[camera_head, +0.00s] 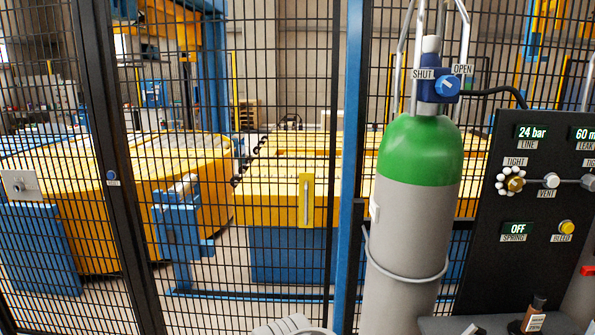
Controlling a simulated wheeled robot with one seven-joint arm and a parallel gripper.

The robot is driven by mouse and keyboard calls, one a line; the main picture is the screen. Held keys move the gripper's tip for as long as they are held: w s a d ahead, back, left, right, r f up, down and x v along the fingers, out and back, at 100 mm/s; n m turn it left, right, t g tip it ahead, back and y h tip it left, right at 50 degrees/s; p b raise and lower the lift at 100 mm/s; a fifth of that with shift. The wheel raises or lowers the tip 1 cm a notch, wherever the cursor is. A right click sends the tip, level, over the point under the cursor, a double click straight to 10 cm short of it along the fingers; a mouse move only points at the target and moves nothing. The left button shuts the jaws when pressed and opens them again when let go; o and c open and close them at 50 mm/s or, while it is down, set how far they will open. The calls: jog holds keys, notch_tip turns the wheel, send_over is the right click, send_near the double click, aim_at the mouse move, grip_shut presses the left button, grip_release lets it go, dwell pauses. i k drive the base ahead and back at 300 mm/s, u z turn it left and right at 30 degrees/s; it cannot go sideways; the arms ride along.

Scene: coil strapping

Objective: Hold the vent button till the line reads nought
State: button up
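The dark panel (478,215) stands at the right of the head view. Its line display (532,132) reads 24 bar in green. The vent button (551,180) is a small round silver-white knob in the middle of the panel, with the VENT label just below it. Nothing touches the button.
A brass valve with a white scalloped handwheel (514,184) sits left of the button. A yellow bleed button (566,227) is below, beside a spring display (517,229) reading OFF. A green-topped grey cylinder (412,210) stands left of the panel, before the mesh fence.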

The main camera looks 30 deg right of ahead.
aim_at(553, 181)
jog(key=z, duration=2.3)
